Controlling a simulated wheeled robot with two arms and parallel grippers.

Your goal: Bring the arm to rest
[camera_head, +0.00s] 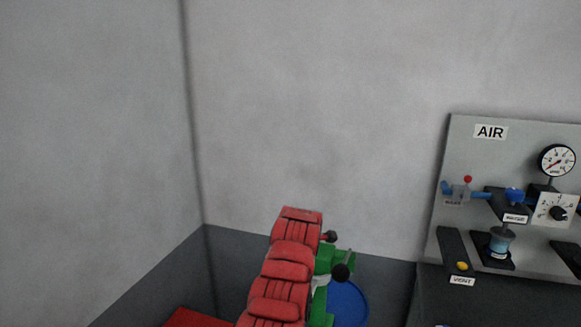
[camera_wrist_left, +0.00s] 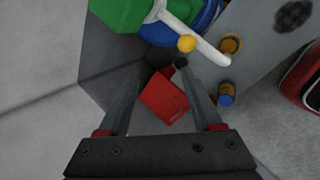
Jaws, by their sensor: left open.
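My left gripper (camera_wrist_left: 160,67) shows in the left wrist view. Its two dark fingers are apart, and I see nothing held between them. A red box-like thing (camera_wrist_left: 163,98) lies beyond the fingers and shows through the gap; its distance from them is hard to tell. My left gripper cannot be made out in the head view. My right gripper is in neither view.
In the head view, red ribbed blocks (camera_head: 279,292) stand beside green parts (camera_head: 322,258) and a blue round thing (camera_head: 347,302). An AIR panel (camera_head: 500,145) with a gauge (camera_head: 556,160) is at right. A green block (camera_wrist_left: 120,14) and a white bar (camera_wrist_left: 200,45) lie near the fingertips.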

